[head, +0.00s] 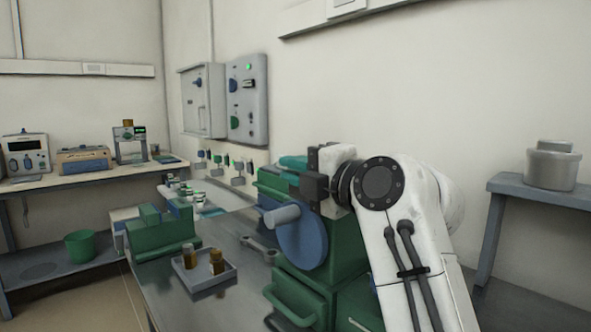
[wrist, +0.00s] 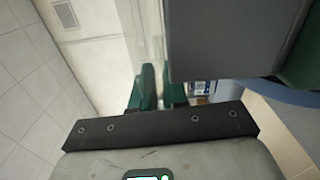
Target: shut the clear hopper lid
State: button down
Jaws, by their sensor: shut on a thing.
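My gripper (head: 292,167) is at the top of the green machine with the blue wheel (head: 302,243). Its teal fingers reach left over the machine's top. In the wrist view the two fingers (wrist: 157,90) are close together, with only a narrow gap. A pale, see-through strip (wrist: 138,30) runs up from the fingertips and looks like part of the clear hopper lid. Its outline is faint, and its angle cannot be told. In the head view the lid is not distinct, and my gripper and arm cover part of the machine's top.
A grey block-like surface (wrist: 225,38) is close beside the fingers in the wrist view. A tray (head: 205,278) with brown bottles and a wrench (head: 259,246) lie on the bench left of the machine. A grey pot (head: 553,167) stands on a side table (head: 510,187) at right.

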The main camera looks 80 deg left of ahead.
jog(key=shift+f, duration=0.2)
jog(key=c, duration=1.2)
grip_release()
jog(key=shift+o, duration=0.3)
jog(key=shift+r, duration=0.1)
jog(key=shift+r, duration=0.2)
notch_tip(320, 180, up, 2)
jog(key=shift+r+p, duration=0.2)
jog(key=shift+p, duration=0.15)
jog(key=s+d+r+p, duration=0.2)
jog(key=s+d+r, duration=0.6)
jog(key=d+r, duration=0.2)
jog(key=shift+s+d, duration=0.2)
jog(key=shift+d, duration=0.4)
